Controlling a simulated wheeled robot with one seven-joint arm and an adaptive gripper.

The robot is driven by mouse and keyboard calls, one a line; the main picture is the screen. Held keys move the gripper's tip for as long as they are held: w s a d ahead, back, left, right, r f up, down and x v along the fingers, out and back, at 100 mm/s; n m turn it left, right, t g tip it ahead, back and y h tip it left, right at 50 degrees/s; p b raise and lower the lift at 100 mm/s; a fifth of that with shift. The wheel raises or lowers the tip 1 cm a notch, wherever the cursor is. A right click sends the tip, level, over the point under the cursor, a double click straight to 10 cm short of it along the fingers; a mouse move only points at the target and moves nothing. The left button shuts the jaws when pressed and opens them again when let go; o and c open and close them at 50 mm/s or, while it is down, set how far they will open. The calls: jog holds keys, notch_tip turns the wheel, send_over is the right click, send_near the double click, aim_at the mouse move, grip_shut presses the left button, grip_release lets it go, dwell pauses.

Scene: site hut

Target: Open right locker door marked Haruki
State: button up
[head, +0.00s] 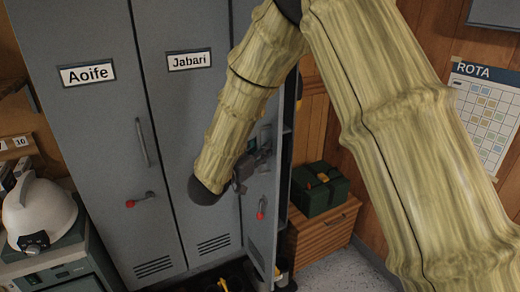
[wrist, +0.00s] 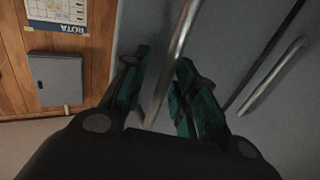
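The right locker door (head: 260,228) stands ajar, with a dark gap along its right edge. Its name plate is hidden behind my arm. Its red latch (head: 262,208) points down. My gripper (head: 250,170) is at this door, partly hidden by my wrist. In the wrist view my gripper (wrist: 164,62) has its teal-padded fingers apart, on either side of the door's metal bar handle (wrist: 183,28). A gap shows between the left finger and the bar. I cannot tell whether the right finger touches it.
Lockers marked Aoife (head: 60,130) and Jabari (head: 185,110) are shut on the left. A wooden drawer unit (head: 325,232) with a green box (head: 318,192) stands right of the lockers. A white helmet (head: 40,215) is at far left. Some floor shows at the lower right.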

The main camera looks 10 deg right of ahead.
jog(key=shift+a, duration=0.1)
jog(key=v, duration=1.1)
jog(key=shift+s+a, duration=0.25)
jog(key=shift+s, duration=0.05)
